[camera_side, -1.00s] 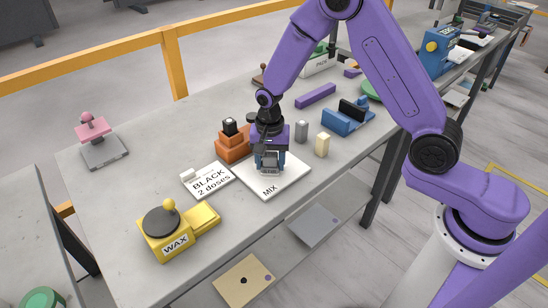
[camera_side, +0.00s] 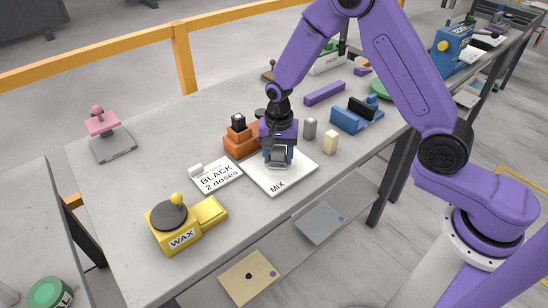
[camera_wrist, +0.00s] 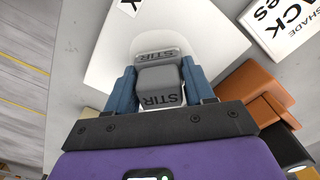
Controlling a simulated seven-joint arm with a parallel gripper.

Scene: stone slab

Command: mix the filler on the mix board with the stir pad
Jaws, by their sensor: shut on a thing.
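The white mix board (camera_side: 295,177), marked MIX, lies flat on the grey bench. My gripper (camera_side: 278,157) is over the board's back left part, pointing down. In the wrist view my blue fingers (camera_wrist: 160,88) are shut on the grey stir pad (camera_wrist: 158,78), marked STIR. The pad is low at the board; I cannot tell whether it touches. A paler white round area shows on the board around the pad in the wrist view, and I cannot make out the filler clearly.
A card (camera_side: 217,176) reading BLACK 2 doses lies left of the board. An orange stepped block (camera_side: 240,143) stands close behind it. A grey cylinder (camera_side: 310,129) and a cream block (camera_side: 330,142) stand to the right. A yellow WAX unit (camera_side: 183,225) is at front left.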

